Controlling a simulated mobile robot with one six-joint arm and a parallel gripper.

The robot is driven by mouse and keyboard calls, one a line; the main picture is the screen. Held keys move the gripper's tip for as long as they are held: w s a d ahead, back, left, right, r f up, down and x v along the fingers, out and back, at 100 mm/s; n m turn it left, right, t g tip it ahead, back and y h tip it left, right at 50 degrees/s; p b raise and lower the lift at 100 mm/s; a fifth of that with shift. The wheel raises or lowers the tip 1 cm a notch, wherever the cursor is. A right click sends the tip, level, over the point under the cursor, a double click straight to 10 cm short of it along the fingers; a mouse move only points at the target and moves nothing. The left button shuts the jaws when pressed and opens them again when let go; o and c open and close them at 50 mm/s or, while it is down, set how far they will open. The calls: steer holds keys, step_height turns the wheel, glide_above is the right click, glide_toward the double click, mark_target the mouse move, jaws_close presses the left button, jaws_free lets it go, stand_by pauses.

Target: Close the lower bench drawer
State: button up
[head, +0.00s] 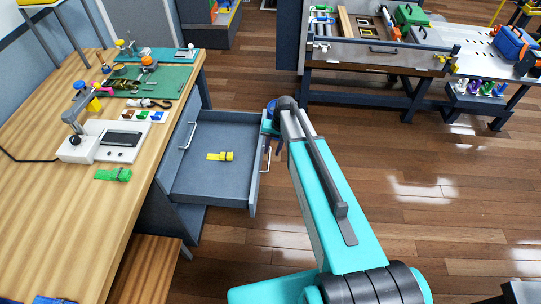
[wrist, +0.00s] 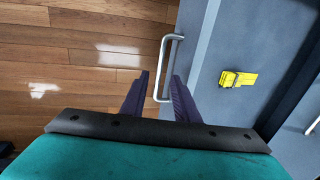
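The lower bench drawer (head: 215,186) is grey-blue and pulled out from the wooden bench, with a yellow rolled strap (head: 220,156) lying inside. Its front bar handle (head: 265,160) faces right. In the wrist view the handle (wrist: 169,42) reaches down between the two dark fingers of my gripper (wrist: 160,80). The fingers stand apart, with a gap visible on each side of the bar. In the head view my gripper (head: 271,126) is at the drawer's front, partly hidden by my arm. The strap also shows in the wrist view (wrist: 237,79).
Above the open drawer, a shut drawer front with a handle (head: 188,136) shows on the bench. The bench top (head: 60,215) carries a white device, a green mat and a green strap. A second workbench (head: 375,57) stands at the back right. The wooden floor between is clear.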

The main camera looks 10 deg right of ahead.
mark_target(269, 159)
steer(key=shift+w+a+f+p, duration=0.1)
steer(key=shift+a+f+p, duration=0.15)
steer(key=shift+f, duration=1.05)
steer(key=shift+w+a+f+p, duration=0.1)
steer(key=shift+a+f+p, duration=0.1)
steer(key=shift+f, duration=1.1)
steer(key=shift+c, duration=0.4)
jaws_close()
